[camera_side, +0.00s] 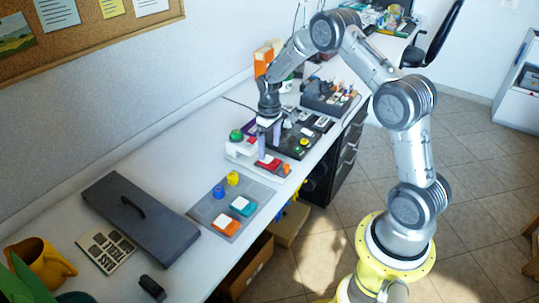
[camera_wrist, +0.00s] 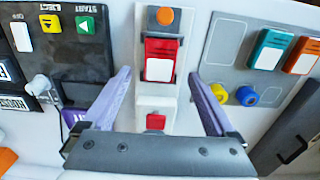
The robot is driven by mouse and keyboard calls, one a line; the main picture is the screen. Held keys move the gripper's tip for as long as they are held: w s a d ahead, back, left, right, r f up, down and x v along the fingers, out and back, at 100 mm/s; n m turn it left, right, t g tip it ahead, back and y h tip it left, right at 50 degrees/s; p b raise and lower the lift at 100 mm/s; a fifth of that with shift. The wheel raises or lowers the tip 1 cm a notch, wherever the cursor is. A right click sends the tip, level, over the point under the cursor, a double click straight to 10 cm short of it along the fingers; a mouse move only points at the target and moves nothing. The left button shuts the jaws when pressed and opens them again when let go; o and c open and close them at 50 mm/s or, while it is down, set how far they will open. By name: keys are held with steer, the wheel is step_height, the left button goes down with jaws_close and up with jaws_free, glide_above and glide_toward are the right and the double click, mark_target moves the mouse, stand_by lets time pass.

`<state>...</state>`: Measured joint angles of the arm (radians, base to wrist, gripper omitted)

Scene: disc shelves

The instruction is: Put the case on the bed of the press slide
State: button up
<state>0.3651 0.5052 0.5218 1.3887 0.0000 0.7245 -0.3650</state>
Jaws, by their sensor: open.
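A red case (camera_wrist: 161,50) with a white label (camera_wrist: 159,69) lies on the white press slide (camera_wrist: 156,105), between an orange knob and a small red square. In the side view the red case (camera_side: 268,161) sits toward the front end of the white unit (camera_side: 240,150). My gripper (camera_wrist: 160,78) is open and empty, its two pale purple fingers apart on either side of the white unit. In the side view my gripper (camera_side: 269,152) points down just over the red case. I cannot tell its exact height above it.
A grey mat (camera_side: 210,204) holds a teal case (camera_side: 243,206), an orange case (camera_side: 225,224), and blue and yellow knobs. A dark panel (camera_wrist: 70,60) with buttons stands on the other side. A dark lid with a handle (camera_side: 140,217) lies farther left on the bench.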

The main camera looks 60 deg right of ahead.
step_height(320, 180, up, 7)
step_height(320, 180, up, 9)
steer(key=t, duration=0.1)
glide_above(269, 160)
steer(key=s+a, duration=0.3)
steer(key=a, duration=0.2)
steer(key=s+a+r+t, duration=0.2)
steer(key=s+a+r, duration=0.4)
steer(key=s+r, duration=0.3)
steer(key=s+a+t, duration=0.1)
steer(key=s+a, duration=0.2)
steer(key=s, duration=0.5)
steer(key=s+a+t, duration=0.1)
steer(key=s+a, duration=0.2)
steer(key=s, duration=0.5)
steer(key=shift+s+r+t, duration=0.15)
steer(key=shift+r+t, duration=0.15)
steer(key=shift+r, duration=0.05)
